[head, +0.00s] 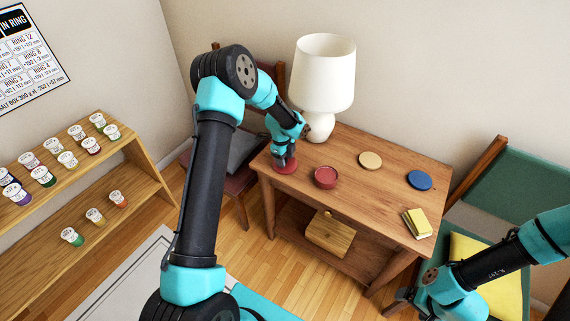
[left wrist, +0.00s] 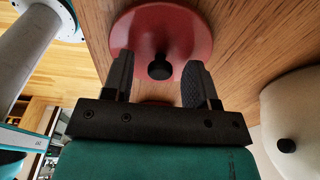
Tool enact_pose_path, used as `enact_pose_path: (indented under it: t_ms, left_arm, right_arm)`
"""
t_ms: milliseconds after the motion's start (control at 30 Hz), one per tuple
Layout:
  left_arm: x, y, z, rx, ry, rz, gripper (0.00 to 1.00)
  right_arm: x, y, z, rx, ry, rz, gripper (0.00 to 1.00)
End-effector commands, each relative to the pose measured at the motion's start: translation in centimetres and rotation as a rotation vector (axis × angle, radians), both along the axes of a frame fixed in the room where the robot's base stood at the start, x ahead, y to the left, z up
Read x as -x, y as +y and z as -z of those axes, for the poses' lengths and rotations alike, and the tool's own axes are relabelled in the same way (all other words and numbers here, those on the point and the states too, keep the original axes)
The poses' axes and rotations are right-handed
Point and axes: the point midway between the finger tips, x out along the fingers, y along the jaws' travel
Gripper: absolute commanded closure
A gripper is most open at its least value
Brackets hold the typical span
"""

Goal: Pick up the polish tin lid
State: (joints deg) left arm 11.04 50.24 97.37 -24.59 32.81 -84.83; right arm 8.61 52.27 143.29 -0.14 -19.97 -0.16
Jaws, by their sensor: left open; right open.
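The red polish tin lid (head: 286,167) lies at the left end of the wooden side table. In the left wrist view it is a round red disc (left wrist: 195,35) with a black knob (left wrist: 160,67) in its middle. My left gripper (head: 285,155) is right above the lid, pointing down. In the left wrist view its fingers (left wrist: 158,82) are open, one on each side of the knob, with gaps to it. The red tin (head: 326,178) stands just right of the lid. The right arm enters at the lower right, but its jaws are outside the head view.
A white lamp (head: 322,75) stands close behind the left gripper. A tan disc (head: 370,160), a blue disc (head: 420,180) and a yellow sponge-like block (head: 417,223) lie further right on the table (head: 365,198). A wooden box (head: 330,233) is on the lower shelf. Chairs flank the table.

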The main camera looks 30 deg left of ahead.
Motion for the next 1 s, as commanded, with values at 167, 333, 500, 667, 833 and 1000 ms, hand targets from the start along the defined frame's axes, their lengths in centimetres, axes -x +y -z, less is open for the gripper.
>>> enact_pose_path:
  t_ms: [167,333,500,667,833,1000]
  left_arm:
    - [0.0,-0.01,-0.03,0.0,0.0,0.0,0.47]
    - [0.0,-0.01,-0.04,0.0,0.0,0.0,0.5]
    - [0.0,-0.01,-0.05,0.0,0.0,0.0,0.66]
    - [0.0,-0.01,-0.05,0.0,0.0,0.0,0.81]
    - [0.0,-0.01,-0.05,0.0,0.0,0.0,0.98]
    - [-0.01,-0.01,-0.05,0.0,0.0,0.0,0.99]
  right_arm:
    - [0.0,0.0,0.0,0.0,0.0,0.0,0.09]
    - [0.0,0.0,0.0,0.0,0.0,0.0,0.09]
    - [0.0,0.0,0.0,0.0,0.0,0.0,0.09]
    - [0.0,0.0,0.0,0.0,0.0,0.0,0.09]
    - [0.0,0.0,0.0,0.0,0.0,0.0,0.09]
    - [0.0,0.0,0.0,0.0,0.0,0.0,0.09]
